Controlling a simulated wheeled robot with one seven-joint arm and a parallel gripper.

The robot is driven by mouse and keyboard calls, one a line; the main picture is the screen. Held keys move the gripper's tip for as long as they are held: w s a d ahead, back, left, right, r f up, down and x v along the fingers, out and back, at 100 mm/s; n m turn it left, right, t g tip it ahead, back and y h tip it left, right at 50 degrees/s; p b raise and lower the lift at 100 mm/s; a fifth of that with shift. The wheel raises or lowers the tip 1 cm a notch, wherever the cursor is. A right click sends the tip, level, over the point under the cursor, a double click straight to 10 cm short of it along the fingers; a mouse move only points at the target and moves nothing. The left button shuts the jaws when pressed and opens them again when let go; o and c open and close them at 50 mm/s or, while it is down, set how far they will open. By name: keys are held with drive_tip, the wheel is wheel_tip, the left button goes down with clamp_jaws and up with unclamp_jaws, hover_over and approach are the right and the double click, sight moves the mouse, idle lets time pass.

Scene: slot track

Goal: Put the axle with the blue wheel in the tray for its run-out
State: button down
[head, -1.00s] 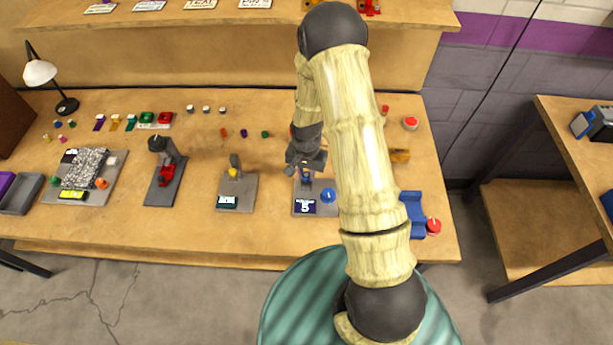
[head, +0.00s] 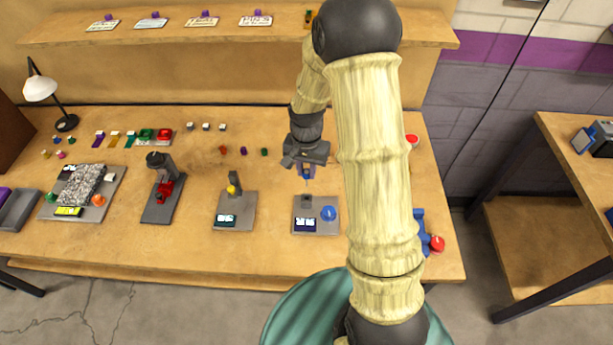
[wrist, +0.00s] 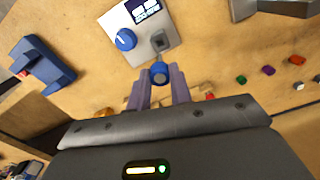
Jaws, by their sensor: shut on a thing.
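My gripper (head: 306,167) is shut on the axle with the blue wheel (wrist: 159,72). The blue wheel shows between the two fingertips in the wrist view, and the fingers hide most of the axle. In the head view the blue wheel (head: 307,173) hangs above the back edge of a grey station plate (head: 316,230). The plate carries a dark display (head: 305,224), a blue dial (head: 328,213) and a small grey socket block (head: 306,201). I cannot read which tray is for which run-out.
A station with a yellow part (head: 233,190) and one with a red part (head: 166,190) stand to the left. Small coloured pieces (head: 243,151) lie behind them. A blue cradle (wrist: 40,65) is on the other side. A shelf (head: 230,36) runs along the back.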

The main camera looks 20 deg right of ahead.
sight(307, 171)
drive_tip(key=shift+r, duration=0.15)
idle(0.5)
drive_tip(key=shift+r+p, duration=2.05)
drive_tip(key=shift+r, duration=0.35)
drive_tip(key=shift+f, duration=0.1)
